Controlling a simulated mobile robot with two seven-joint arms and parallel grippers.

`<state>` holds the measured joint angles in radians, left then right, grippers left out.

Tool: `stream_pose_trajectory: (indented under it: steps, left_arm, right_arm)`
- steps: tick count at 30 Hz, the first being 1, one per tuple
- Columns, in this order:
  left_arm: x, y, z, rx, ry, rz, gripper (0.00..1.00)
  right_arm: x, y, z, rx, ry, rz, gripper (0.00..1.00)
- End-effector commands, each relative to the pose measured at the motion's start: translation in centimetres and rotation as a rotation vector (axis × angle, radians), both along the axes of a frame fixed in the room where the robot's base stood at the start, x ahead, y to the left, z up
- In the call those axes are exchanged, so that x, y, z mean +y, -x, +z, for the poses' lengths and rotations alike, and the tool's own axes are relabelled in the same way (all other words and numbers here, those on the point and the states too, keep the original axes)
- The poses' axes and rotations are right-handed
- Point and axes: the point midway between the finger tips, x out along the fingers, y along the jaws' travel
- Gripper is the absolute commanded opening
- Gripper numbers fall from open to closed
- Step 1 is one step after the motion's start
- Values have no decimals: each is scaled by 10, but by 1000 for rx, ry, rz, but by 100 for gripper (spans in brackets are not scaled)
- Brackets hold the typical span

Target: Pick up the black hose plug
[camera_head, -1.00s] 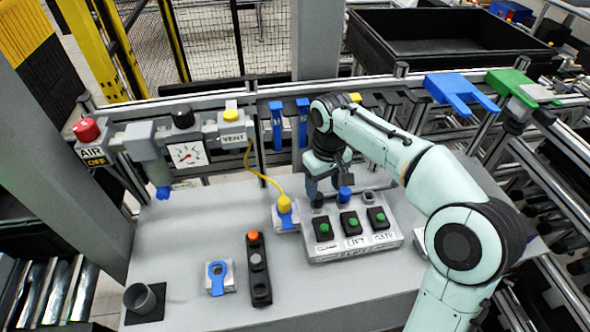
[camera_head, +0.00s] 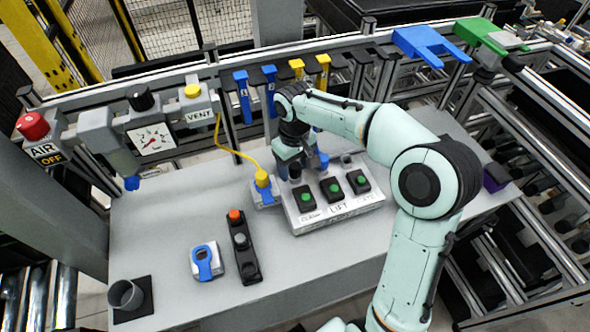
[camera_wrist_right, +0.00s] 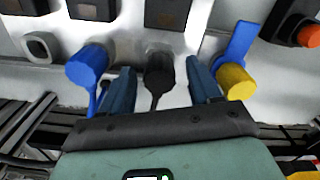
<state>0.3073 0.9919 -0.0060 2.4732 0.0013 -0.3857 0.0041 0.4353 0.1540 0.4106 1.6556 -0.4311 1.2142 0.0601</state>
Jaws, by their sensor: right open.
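The black hose plug (camera_wrist_right: 158,72) stands on the back of the grey control box, between the two fingers of my right gripper (camera_wrist_right: 160,88) in the right wrist view. The gripper is open, with a gap visible on both sides of the plug. In the head view, my right gripper (camera_head: 288,170) is at the back left of the control box (camera_head: 340,215), and the black plug (camera_head: 295,172) shows beside it, partly hidden. A blue plug (camera_wrist_right: 87,65) is left of the black one in the wrist view, a yellow plug (camera_wrist_right: 237,80) right. My left gripper is out of view.
An empty socket (camera_wrist_right: 42,47) is beyond the blue plug. The yellow plug's hose (camera_head: 232,150) runs up to the VENT block (camera_head: 200,115). A pendant with an orange button (camera_head: 242,250) and a blue-ringed block (camera_head: 205,262) lie on the table (camera_head: 160,215).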

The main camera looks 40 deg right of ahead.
Motion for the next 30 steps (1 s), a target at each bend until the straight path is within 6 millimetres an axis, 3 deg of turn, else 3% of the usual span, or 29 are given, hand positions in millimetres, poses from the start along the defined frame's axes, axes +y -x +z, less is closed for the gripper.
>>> stream_pose_trajectory:
  steps: [3, 4, 9, 22, 26, 30]
  left_arm:
    - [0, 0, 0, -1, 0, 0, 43]
    - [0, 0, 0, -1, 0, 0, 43]
    - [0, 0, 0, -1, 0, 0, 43]
    - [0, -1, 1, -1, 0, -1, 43]
    - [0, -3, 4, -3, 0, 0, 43]
    - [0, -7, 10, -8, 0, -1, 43]
  right_arm:
    - [0, 0, 1, -1, 0, 0, 62]
    - [0, 0, 1, -1, 0, 0, 56]
    - [0, 0, 1, -1, 0, 0, 2]
    - [0, -1, 7, -3, 0, 0, 2]
    - [0, -1, 20, -5, 1, 0, 2]
    - [0, -2, 48, -7, 2, 0, 2]
